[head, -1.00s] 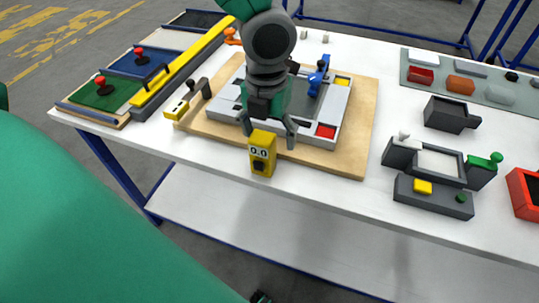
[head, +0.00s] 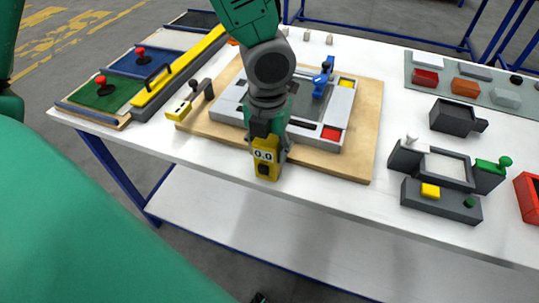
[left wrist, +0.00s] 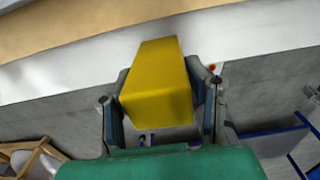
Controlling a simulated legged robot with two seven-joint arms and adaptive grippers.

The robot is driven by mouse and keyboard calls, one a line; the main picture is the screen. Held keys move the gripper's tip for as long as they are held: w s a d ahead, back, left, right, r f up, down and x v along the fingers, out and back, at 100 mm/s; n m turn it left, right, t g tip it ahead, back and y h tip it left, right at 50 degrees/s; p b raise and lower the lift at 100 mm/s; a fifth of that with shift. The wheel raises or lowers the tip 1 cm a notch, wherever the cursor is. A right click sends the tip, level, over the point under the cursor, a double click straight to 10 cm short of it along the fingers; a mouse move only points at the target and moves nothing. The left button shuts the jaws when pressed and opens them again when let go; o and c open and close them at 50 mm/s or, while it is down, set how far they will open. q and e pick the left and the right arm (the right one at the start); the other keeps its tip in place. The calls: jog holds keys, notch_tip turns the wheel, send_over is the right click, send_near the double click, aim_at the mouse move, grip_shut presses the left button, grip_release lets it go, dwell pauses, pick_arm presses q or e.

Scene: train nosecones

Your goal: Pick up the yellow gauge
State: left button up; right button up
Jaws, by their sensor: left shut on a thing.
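The yellow gauge (head: 267,171) is a small upright block with a "0.0" display and a dark square on its face. It is at the table's front edge in the head view. My left gripper (head: 268,150) reaches down over it from above and is shut on it. In the left wrist view the gauge (left wrist: 160,85) fills the space between the two fingers of the left gripper (left wrist: 160,110), one finger against each side. I cannot tell whether the gauge's base touches the table. My right gripper does not show.
Behind the gauge lies a wooden board (head: 361,150) with a grey fixture, blue clamp and red and yellow blocks. A dark device (head: 440,199) with a yellow button stands to the right. A yellow-tipped tool (head: 180,108) lies to the left.

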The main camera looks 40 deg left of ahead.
pick_arm(q)
jog(key=shift+s+a+f, duration=0.15)
jog(key=shift+a, duration=0.15)
jog(key=shift+c, duration=0.6)
jog(key=shift+d, duration=0.2)
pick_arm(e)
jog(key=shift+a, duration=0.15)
